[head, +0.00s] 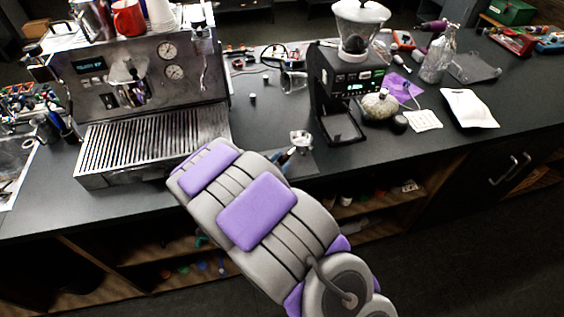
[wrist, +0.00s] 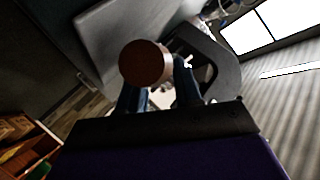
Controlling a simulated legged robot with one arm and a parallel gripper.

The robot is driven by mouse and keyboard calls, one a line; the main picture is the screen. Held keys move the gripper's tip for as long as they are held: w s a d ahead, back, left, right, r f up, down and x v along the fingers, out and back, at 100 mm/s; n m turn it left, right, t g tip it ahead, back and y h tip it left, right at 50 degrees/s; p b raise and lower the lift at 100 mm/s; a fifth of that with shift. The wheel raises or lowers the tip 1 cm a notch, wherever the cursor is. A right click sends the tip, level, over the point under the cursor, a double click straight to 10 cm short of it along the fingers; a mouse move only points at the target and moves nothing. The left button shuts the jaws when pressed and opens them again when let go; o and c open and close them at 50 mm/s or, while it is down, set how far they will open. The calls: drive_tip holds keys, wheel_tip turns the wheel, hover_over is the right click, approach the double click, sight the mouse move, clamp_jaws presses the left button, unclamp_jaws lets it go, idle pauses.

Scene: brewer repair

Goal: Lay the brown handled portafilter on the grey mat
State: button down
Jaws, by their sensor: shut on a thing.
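My gripper (head: 285,158) is shut on the brown-handled portafilter (head: 301,139) at the front of the counter, between the espresso machine and the grinder. In the head view the metal basket end shows beyond the fingers, and my arm hides most of the handle. In the wrist view the round brown end of the handle (wrist: 146,61) sits between the two blue-grey fingers. The grey mat (head: 304,165) lies at the counter's front edge, below and beside the portafilter, partly hidden by my arm. I cannot tell whether the portafilter touches it.
The espresso machine (head: 150,125) with its slatted drip tray stands on the left. The black grinder (head: 345,95) stands behind and right of the portafilter. A purple cloth (head: 402,88) and a white bag (head: 468,108) lie further right. The front counter right of the mat is mostly clear.

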drive_tip(key=shift+a, duration=0.2)
drive_tip(key=shift+d, duration=0.85)
drive_tip(key=shift+a+f, duration=0.3)
drive_tip(key=shift+a, duration=0.4)
drive_tip(key=shift+d+f+b, duration=0.15)
drive_tip(key=shift+d+b, duration=0.2)
drive_tip(key=shift+d, duration=0.2)
drive_tip(key=c, duration=1.1)
unclamp_jaws()
drive_tip(key=shift+a, duration=0.1)
drive_tip(key=shift+c, duration=0.2)
drive_tip(key=o, duration=0.4)
drive_tip(key=shift+a, duration=0.3)
drive_tip(key=shift+o, duration=0.3)
drive_tip(key=shift+d+f, duration=0.1)
drive_tip(key=shift+d, duration=0.1)
drive_tip(key=shift+s, duration=0.1)
